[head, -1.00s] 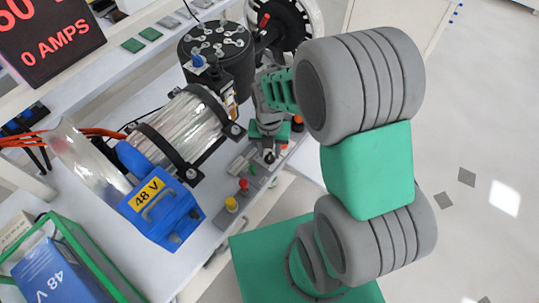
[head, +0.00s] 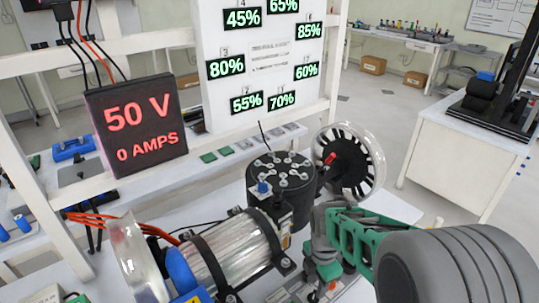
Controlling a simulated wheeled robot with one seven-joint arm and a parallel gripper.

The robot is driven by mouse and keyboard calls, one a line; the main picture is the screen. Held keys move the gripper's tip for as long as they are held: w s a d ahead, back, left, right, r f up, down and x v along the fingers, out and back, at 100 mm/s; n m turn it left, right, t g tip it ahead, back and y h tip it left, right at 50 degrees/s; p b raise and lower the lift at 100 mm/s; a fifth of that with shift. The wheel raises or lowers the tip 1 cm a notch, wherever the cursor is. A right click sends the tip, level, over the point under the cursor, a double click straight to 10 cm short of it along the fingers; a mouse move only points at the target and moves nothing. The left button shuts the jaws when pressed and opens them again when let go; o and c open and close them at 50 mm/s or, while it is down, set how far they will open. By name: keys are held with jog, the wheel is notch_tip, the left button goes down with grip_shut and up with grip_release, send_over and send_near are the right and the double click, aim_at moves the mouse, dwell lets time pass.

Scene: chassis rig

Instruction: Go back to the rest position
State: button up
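My arm, with green links and a large grey ribbed joint, comes in from the lower right. My gripper (head: 328,280) points down at the right end of the white bench, just in front of the black cylinder (head: 282,185) with round terminals on its top. The fingertips are small and partly hidden, so I cannot see whether they are open or shut, or whether they hold anything. A small red part shows close to the gripper's lower end.
The clear coil (head: 232,250) and the slotted wheel (head: 347,160) stand close to my arm. Behind are the 50 V, 0 AMPS display (head: 137,124) and a white percentage board (head: 265,60). A white cabinet (head: 460,150) stands at right. Floor is open between bench and cabinet.

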jog(key=s+r+m+g, duration=0.1)
jog(key=s+m, duration=0.7)
jog(key=m, duration=1.2)
notch_tip(320, 180, up, 14)
jog(key=w+m+t, duration=0.1)
jog(key=m+t, duration=0.1)
jog(key=t, duration=0.2)
jog(key=shift+w+d+f+t, duration=0.15)
jog(key=shift+d+f+t, duration=0.05)
jog(key=shift+d+t, duration=0.2)
